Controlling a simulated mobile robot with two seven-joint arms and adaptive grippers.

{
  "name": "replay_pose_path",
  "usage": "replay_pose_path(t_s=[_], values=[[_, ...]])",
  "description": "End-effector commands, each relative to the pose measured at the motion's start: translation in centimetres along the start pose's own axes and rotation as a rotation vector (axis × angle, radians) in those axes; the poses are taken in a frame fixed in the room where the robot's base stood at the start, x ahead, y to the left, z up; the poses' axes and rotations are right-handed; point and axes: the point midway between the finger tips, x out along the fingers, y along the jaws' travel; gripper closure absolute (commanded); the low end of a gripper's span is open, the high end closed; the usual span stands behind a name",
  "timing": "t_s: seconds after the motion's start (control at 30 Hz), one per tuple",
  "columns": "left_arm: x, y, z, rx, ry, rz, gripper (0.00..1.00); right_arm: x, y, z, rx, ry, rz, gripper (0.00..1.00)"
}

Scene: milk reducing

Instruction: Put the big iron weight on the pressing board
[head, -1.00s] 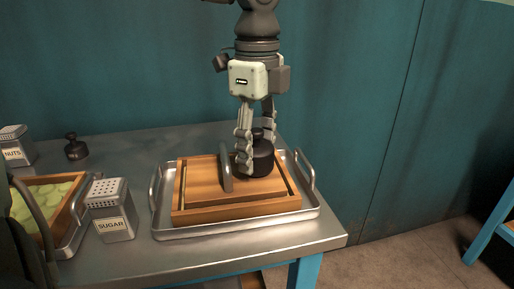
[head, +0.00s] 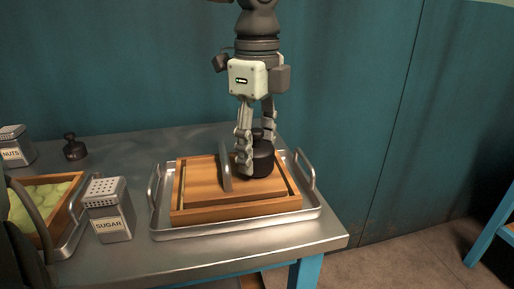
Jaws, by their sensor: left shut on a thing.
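The big iron weight (head: 261,165) is black, with a knob on top. It stands upright on the right part of the wooden pressing board (head: 203,181), which has a grey upright handle (head: 225,171). The board lies in a wooden frame (head: 235,211). My left gripper (head: 256,150) comes down from above and is shut on the weight near its knob; its fingers hide part of the weight. The weight looks in contact with the board. My right gripper does not show.
The frame stands in a metal tray (head: 311,212) with raised handles, near the table's right end. A smaller black weight (head: 74,148), a nuts shaker (head: 15,147), a sugar shaker (head: 108,210) and a wooden box of green contents (head: 60,191) are to the left.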

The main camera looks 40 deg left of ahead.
Motion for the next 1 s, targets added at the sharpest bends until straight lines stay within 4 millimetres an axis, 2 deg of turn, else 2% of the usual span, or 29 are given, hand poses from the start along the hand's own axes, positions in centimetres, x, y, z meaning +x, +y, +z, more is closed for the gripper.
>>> replay_pose_path(t_s=[1.0], values=[[0.11,-0.08,-0.03,0.000,0.001,-0.004,1.00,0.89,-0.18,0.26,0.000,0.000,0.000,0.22]])
